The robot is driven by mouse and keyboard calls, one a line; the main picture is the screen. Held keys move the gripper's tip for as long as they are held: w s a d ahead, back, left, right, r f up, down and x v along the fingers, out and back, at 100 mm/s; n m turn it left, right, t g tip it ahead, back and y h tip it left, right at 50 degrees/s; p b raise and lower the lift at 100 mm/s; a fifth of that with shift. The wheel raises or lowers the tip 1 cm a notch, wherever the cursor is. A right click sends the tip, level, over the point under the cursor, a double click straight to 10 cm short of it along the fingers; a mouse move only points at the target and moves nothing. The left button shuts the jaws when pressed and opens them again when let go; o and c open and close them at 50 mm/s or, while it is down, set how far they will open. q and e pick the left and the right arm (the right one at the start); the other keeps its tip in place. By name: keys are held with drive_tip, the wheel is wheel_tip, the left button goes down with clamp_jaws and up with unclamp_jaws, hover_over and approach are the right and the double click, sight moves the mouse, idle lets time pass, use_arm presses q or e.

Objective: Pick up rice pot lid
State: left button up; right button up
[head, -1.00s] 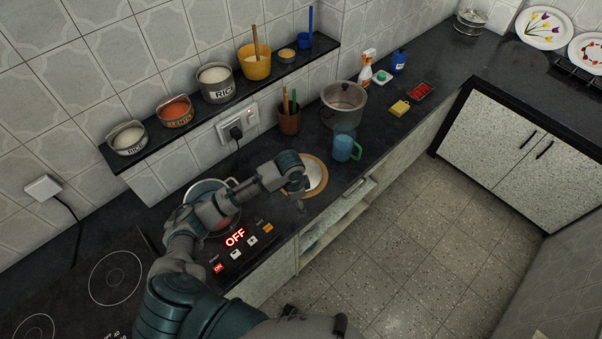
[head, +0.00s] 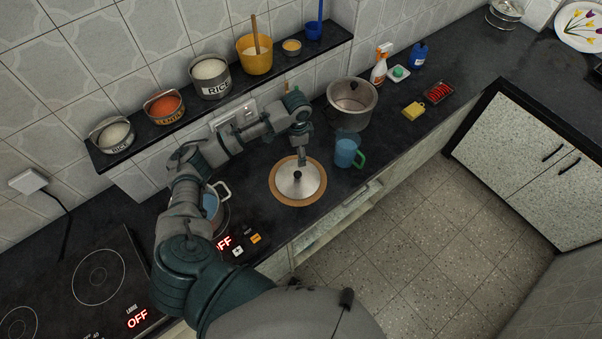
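A round silver lid (head: 297,182) with a black knob lies on a round wooden board on the counter; I take it for the rice pot lid. My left gripper (head: 302,161) points down just behind the knob, over the lid's far side. Its fingers look narrow from this angle, so its opening and any contact with the lid are unclear. A pot with a light handle (head: 222,189) stands on the cooktop, mostly hidden behind my arm. My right gripper is out of view.
A blue mug with a green handle (head: 346,152) stands close right of the board. A large grey pot (head: 350,106) with a dark knob on top is behind it. A black shelf (head: 180,128) with several containers runs along the wall. A yellow item (head: 413,111) lies farther right.

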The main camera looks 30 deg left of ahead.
use_arm(q)
approach(298, 174)
drive_tip(key=f, duration=0.5)
drive_tip(key=shift+w+a+f, duration=0.15)
drive_tip(key=shift+w+a, duration=0.05)
drive_tip(key=shift+w, duration=0.1)
drive_tip(key=f, duration=0.4)
drive_tip(key=shift+s+f, duration=0.1)
drive_tip(key=shift+s, duration=0.15)
drive_tip(key=shift+d+f, duration=0.1)
drive_tip(key=shift+f, duration=0.45)
drive_tip(key=shift+r, duration=0.1)
drive_tip(key=c, duration=1.2)
drive_tip(key=shift+s, duration=0.1)
clamp_jaws()
